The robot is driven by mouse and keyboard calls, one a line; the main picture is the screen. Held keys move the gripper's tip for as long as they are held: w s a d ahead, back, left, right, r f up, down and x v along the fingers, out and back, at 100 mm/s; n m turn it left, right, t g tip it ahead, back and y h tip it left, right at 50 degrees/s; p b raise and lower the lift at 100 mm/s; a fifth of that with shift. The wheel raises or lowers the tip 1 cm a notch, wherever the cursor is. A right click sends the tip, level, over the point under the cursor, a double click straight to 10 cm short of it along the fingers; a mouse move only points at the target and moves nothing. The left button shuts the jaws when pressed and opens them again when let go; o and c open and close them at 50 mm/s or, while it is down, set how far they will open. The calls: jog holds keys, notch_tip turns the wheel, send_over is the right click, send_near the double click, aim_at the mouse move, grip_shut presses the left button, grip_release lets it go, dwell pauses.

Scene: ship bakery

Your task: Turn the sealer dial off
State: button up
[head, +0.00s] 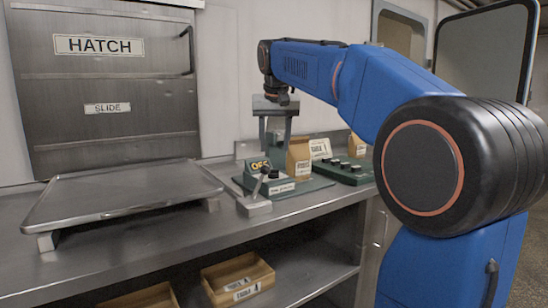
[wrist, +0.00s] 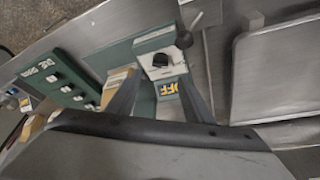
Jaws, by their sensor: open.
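In the head view the dial is partly masked by a lever with a black ball end (head: 264,171). My gripper (head: 275,145) is open and empty, pointing down above the sealer. In the wrist view its fingers (wrist: 160,77) stand apart on either side of the OFF sign, with the dial just beyond the tips.
A raised metal tray (head: 120,193) sits left, before the closed hatch (head: 110,80). Wooden boxes (head: 238,280) are on the shelf below.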

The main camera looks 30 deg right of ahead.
jog(key=v, duration=0.7)
jog(key=shift+r, duration=0.3)
jog(key=shift+s, duration=0.1)
jog(key=s+a+f+n, duration=0.1)
jog(key=s+a+f, duration=0.1)
jog(key=s+f, duration=0.8)
jog(key=s+a+f+n+y, duration=0.1)
jog(key=s+a+f+n, duration=0.1)
jog(key=s+f, duration=0.9)
jog(key=s+a+f+n, duration=0.1)
jog(key=s+a+f, duration=0.2)
jog(key=s+f, duration=0.7)
notch_tip(320, 180, down, 9)
jog(key=shift+s+a+f+t+y, duration=0.1)
jog(key=shift+s+a+t+y, duration=0.05)
jog(key=shift+s+t+y, duration=0.2)
